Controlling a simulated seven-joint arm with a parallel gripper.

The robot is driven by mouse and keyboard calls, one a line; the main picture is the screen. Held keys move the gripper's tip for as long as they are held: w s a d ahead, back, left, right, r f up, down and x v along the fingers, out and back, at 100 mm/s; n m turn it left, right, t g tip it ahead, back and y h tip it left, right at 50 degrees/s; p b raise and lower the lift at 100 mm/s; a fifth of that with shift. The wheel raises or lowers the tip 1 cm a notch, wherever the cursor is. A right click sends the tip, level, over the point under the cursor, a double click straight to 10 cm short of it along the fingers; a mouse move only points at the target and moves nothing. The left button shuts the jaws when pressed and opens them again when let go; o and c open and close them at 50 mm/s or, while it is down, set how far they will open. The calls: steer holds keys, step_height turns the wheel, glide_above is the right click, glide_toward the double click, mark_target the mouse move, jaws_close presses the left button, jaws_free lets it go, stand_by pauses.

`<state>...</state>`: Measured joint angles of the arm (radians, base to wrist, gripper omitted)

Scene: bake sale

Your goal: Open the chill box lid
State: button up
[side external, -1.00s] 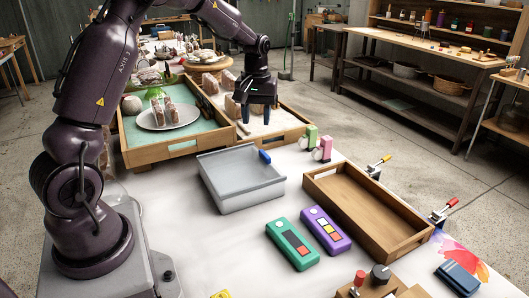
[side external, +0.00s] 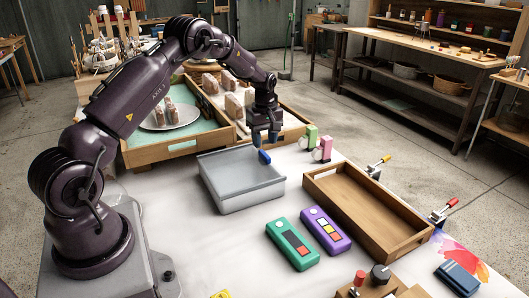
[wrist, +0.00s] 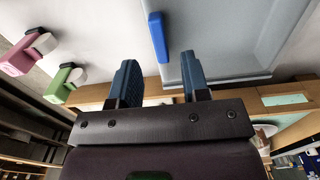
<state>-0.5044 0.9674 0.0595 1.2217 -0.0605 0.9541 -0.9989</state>
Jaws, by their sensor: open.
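The chill box (side external: 248,197) is a light grey box on the white table. Its grey lid (side external: 232,170) lies flat on top, shut. A blue handle (side external: 264,157) sticks up at the lid's far right edge; it also shows in the wrist view (wrist: 158,37). My gripper (side external: 264,138) is open and empty, just above and behind the handle in the side view. In the wrist view the two dark blue fingers (wrist: 160,75) are spread apart, with the handle ahead of the gap between them and not touched.
Pink (side external: 326,149) and green (side external: 312,137) clamp-like pieces stand right of the handle. An empty wooden tray (side external: 360,210) lies right of the box. Green (side external: 292,245) and purple (side external: 326,230) cases lie in front. Wooden trays with baked goods (side external: 170,150) stand behind.

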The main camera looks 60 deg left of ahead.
mark_target(265, 153)
steer(key=shift+f, duration=2.35)
jaws_close()
